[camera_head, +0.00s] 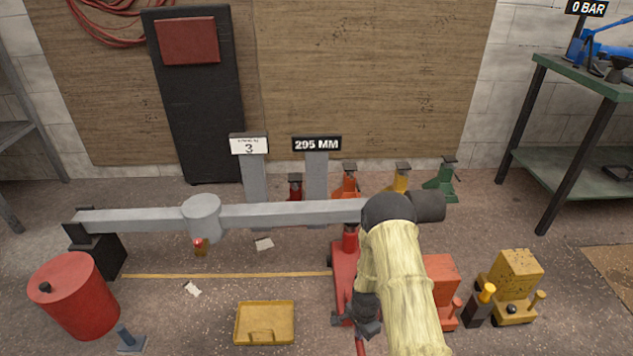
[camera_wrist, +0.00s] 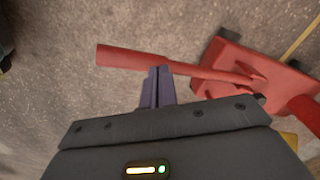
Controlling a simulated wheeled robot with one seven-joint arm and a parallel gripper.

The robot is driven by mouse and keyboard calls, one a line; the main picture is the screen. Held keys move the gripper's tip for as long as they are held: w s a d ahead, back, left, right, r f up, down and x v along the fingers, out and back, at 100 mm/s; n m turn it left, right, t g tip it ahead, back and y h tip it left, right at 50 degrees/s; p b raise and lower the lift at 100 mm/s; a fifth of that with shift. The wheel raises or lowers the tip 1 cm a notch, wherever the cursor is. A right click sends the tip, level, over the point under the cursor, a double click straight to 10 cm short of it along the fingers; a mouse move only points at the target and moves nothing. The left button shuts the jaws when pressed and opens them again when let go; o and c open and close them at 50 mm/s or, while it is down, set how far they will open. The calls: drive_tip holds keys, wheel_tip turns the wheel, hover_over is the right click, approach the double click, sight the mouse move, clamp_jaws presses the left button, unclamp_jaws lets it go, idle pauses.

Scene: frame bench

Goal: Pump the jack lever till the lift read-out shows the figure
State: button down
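The red jack (camera_head: 345,270) stands on the floor under the right part of a grey beam (camera_head: 290,213). It also shows in the wrist view (camera_wrist: 260,75). Its red lever (camera_wrist: 125,57) crosses the wrist view from the jack to the left; in the head view only a bit of the lever (camera_head: 360,346) shows below my gripper. My gripper (camera_head: 368,328) has its fingers together (camera_wrist: 159,72), with the tips at the lever's edge; I cannot tell whether they touch it. The lift read-out (camera_head: 317,144) shows 295 MM. A white card (camera_head: 249,146) beside it shows 3 under unreadable small print.
A red drum (camera_head: 75,298) stands at left and a yellow tray (camera_head: 264,322) lies in front. A yellow machine (camera_head: 512,285) and an orange block (camera_head: 440,275) stand right of my arm. Coloured stands (camera_head: 440,185) line the back. A green bench (camera_head: 580,75) is at right.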

drive_tip(key=shift+f, duration=0.6)
wheel_tip(320, 180, up, 8)
drive_tip(key=p, duration=0.6)
drive_tip(key=shift+r+p, duration=0.2)
drive_tip(key=shift+p, duration=0.2)
drive_tip(key=shift+f+b, duration=2.6)
drive_tip(key=shift+f, duration=1.7)
wheel_tip(320, 180, up, 9)
drive_tip(key=p, duration=0.7)
drive_tip(key=shift+f, duration=0.2)
drive_tip(key=shift+s+r+p, duration=0.1)
drive_tip(key=shift+r+p, duration=2.1)
drive_tip(key=shift+r, duration=0.3)
